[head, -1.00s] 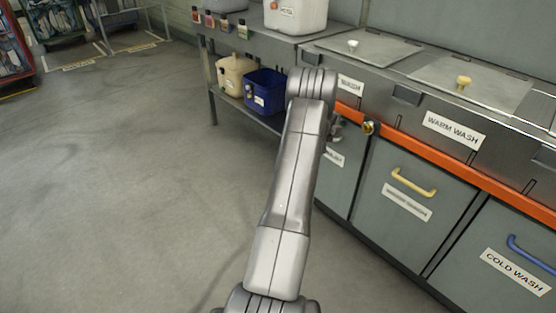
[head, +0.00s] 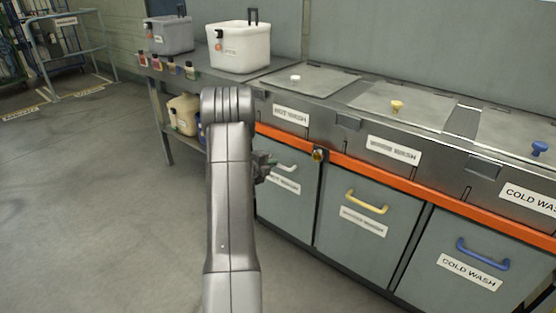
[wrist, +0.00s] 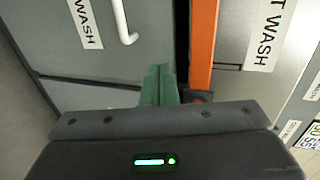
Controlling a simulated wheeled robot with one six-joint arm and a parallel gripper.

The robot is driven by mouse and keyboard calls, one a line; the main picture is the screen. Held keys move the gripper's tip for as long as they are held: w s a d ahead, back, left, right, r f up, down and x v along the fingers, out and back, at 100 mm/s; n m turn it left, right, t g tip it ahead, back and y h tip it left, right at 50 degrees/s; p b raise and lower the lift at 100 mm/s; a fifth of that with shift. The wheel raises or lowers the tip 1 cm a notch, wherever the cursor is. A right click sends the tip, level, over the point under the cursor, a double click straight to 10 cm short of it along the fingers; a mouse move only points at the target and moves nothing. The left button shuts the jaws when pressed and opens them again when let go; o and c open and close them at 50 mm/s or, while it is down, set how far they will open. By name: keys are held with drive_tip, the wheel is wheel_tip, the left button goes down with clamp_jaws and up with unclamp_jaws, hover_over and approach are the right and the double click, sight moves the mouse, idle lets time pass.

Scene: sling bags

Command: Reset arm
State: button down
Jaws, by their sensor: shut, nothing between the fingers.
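My arm rises through the middle of the head view, bent at the elbow. My gripper (head: 265,168) shows small just right of the arm, partly hidden by it, in front of the hot wash door (head: 289,200). In the wrist view its green fingers (wrist: 160,84) are together with nothing between them. There the hot wash door's white handle (wrist: 122,22) lies just left of the fingers and the orange rail (wrist: 202,45) to the right. I cannot tell whether the fingertips touch the cabinet front.
The warm wash (head: 362,207) and cold wash (head: 468,260) doors are shut, with yellow and blue handles. A white box (head: 238,48) and a grey box (head: 168,36) stand on the side table, small bottles along its edge. Open floor lies to the left.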

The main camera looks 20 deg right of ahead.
drive_tip(key=shift+s+a, duration=0.15)
drive_tip(key=shift+a, duration=0.05)
drive_tip(key=b, duration=0.2)
approach(296, 153)
drive_tip(key=x, duration=0.5)
drive_tip(key=shift+s+d+f, duration=0.1)
drive_tip(key=shift+d+f, duration=0.1)
drive_tip(key=shift+f, duration=0.15)
drive_tip(key=shift+w+d, duration=0.35)
drive_tip(key=shift+d, duration=0.05)
drive_tip(key=shift+r, duration=0.1)
